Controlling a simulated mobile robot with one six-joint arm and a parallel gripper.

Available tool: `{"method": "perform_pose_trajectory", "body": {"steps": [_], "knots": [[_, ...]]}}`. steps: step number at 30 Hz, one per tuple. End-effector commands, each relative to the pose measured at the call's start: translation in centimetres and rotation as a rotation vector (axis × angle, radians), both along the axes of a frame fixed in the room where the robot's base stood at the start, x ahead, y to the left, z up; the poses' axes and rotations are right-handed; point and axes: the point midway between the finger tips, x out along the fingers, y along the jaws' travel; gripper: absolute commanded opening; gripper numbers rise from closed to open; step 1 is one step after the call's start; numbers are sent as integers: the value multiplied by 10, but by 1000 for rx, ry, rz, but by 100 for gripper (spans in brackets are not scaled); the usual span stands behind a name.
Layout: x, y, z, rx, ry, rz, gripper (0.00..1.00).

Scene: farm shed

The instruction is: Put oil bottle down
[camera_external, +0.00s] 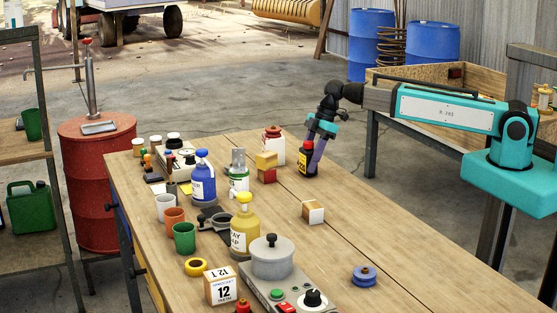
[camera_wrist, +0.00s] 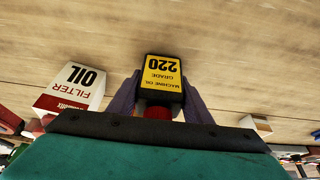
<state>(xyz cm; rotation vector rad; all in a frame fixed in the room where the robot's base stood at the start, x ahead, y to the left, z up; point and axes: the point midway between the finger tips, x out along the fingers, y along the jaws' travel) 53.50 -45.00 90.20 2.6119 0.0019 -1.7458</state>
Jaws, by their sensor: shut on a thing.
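The oil bottle (camera_external: 308,159) is black with a red cap and a yellow label. In the wrist view the bottle (camera_wrist: 161,78) shows its label, which reads "MACHINE OIL GRADE 220", between my gripper's purple fingers. My gripper (camera_external: 317,150) is shut on the bottle at the far right part of the wooden workbench (camera_external: 350,240). The bottle looks upright, at or very near the bench top. I cannot tell whether its base touches the wood.
A small white box (camera_external: 313,212) lies nearer. Bottles and cups crowd the left side. The bench's right side is mostly clear.

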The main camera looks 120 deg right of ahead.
Motion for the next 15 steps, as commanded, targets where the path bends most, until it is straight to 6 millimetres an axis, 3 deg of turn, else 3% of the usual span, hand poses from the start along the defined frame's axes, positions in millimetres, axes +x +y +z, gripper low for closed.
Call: {"method": "perform_pose_trajectory", "body": {"steps": [11, 12, 15], "knots": [[0, 0, -3, -1, -1, 0, 17], [0, 0, -3, 0, 0, 0, 48], [0, 0, -3, -1, 0, 0, 64]]}}
